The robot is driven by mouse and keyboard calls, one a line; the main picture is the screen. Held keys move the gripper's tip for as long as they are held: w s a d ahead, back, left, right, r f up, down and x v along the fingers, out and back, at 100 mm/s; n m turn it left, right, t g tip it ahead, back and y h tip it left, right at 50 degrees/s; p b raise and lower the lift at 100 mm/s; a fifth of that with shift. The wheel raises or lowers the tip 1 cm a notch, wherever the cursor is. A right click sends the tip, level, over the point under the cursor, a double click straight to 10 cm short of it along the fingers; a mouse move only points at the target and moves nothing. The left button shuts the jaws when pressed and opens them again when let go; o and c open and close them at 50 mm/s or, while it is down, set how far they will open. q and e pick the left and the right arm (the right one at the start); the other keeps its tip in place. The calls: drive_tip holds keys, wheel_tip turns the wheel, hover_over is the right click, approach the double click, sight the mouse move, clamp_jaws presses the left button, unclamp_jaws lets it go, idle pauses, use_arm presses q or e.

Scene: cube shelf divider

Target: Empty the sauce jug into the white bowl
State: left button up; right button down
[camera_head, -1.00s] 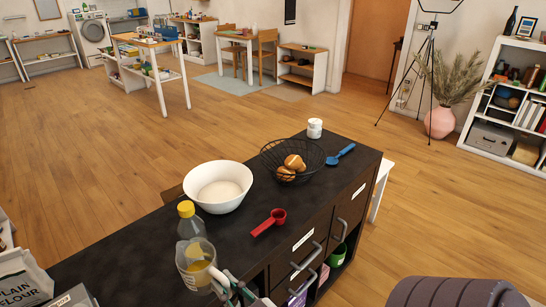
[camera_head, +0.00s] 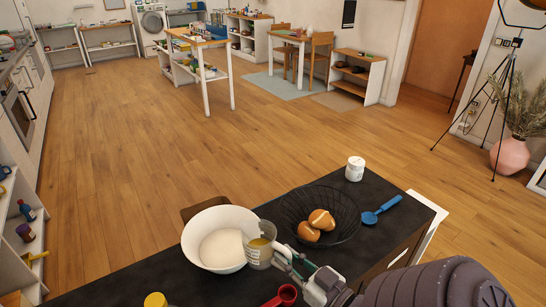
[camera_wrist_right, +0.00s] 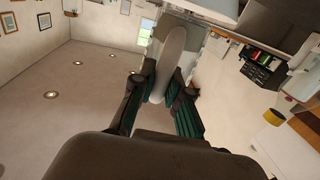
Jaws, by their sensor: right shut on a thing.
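The sauce jug (camera_head: 257,252) is clear with yellow sauce inside. In the head view it overlaps the right rim of the white bowl (camera_head: 192,246); it looks near upright, and I cannot tell whether it touches the bowl. The bowl stands on the dark counter with pale contents. My right gripper (camera_head: 287,262) is shut on the jug's handle, to the right of the jug. In the right wrist view the pale handle (camera_wrist_right: 174,48) lies between the fingers (camera_wrist_right: 168,92). My left gripper is not in view.
A black wire basket (camera_head: 345,228) with bread rolls stands right of the bowl. A blue spoon (camera_head: 382,210), a white jar (camera_head: 355,168) and a red scoop (camera_head: 284,296) are on the counter (camera_head: 120,278). A yellow bottle cap (camera_head: 155,300) shows at the bottom edge.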

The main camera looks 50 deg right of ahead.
drive_tip(key=shift+w+d+r, duration=0.1)
drive_tip(key=shift+d+r, duration=0.1)
drive_tip(key=shift+r, duration=0.2)
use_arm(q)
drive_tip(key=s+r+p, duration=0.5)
use_arm(e)
wheel_tip(320, 180, up, 3)
drive_tip(key=shift+f+g, duration=0.1)
drive_tip(key=shift+g, duration=0.8)
drive_tip(key=r+g+p, duration=0.1)
drive_tip(key=p, duration=0.1)
drive_tip(key=w+r+g+p, duration=0.1)
drive_tip(key=p, duration=0.2)
drive_tip(key=w+r+n+g+p, duration=0.1)
drive_tip(key=p, duration=0.2)
drive_tip(key=shift+w+r+g, duration=0.1)
drive_tip(key=shift+r+g, duration=0.15)
drive_tip(key=shift+g, duration=0.15)
use_arm(q)
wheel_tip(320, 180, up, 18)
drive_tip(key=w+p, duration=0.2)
drive_tip(key=p, duration=0.8)
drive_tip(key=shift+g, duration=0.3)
use_arm(e)
drive_tip(key=w+a+r+n+g, duration=0.1)
drive_tip(key=w+g, duration=0.7)
drive_tip(key=shift+r, duration=0.25)
